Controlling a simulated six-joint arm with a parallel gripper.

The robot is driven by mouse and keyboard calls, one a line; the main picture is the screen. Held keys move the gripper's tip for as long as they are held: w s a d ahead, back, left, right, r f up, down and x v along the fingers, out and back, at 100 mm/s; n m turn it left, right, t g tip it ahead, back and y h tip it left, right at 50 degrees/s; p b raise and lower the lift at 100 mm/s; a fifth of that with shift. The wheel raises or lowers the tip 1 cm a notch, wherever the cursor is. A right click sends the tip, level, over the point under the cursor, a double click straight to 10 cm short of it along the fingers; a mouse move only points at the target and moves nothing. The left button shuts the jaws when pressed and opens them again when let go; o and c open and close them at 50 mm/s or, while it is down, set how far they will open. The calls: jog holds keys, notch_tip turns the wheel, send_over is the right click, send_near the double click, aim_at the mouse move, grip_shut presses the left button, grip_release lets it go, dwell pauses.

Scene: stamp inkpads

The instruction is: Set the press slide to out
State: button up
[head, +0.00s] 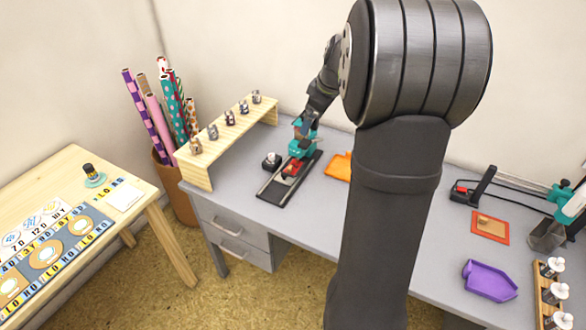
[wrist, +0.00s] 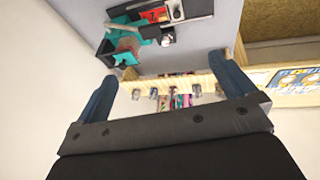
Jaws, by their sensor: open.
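The press (head: 302,146) is a teal block at the far end of a long dark rail (head: 276,190) on the grey desk. Its red slide piece (head: 292,169) sits close to the teal block, and bare rail extends towards the desk's front edge. In the wrist view the teal press (wrist: 106,46), the red piece (wrist: 153,15) and a pale bar beside them show at the top. My gripper (wrist: 166,68) is open and empty, its two fingers wide apart. In the head view the gripper is small, near the top of the press, and whether it touches is unclear.
A small black block with a pale knob (head: 271,161) stands left of the rail. An orange tray (head: 338,166) is to its right. A wooden shelf (head: 228,142) holds several metal pieces behind. A purple tray (head: 489,280) lies far right. My arm hides the desk's middle.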

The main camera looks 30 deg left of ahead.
dwell(0.3)
jog(key=shift+a+f, duration=0.1)
jog(key=shift+f, duration=0.05)
jog(key=c, duration=0.6)
jog(key=shift+s+a+f+m+h, duration=0.2)
jog(key=shift+a+f+m, duration=0.1)
jog(key=shift+f+m, duration=0.2)
jog(key=shift+s+a+f+m+h, duration=0.15)
jog(key=shift+a+f+m, duration=0.15)
jog(key=shift+m, duration=0.2)
jog(key=c, duration=0.7)
jog(key=shift+o, duration=0.2)
jog(key=s+a+f+m+t+h, duration=0.2)
jog(key=s+a+f+m, duration=0.3)
jog(key=a+f+m, duration=0.4)
jog(key=m, duration=0.2)
send_near(284, 174)
jog(key=shift+y, duration=0.25)
jog(key=x, duration=0.8)
jog(key=shift+d, duration=0.15)
jog(key=shift+c, duration=0.2)
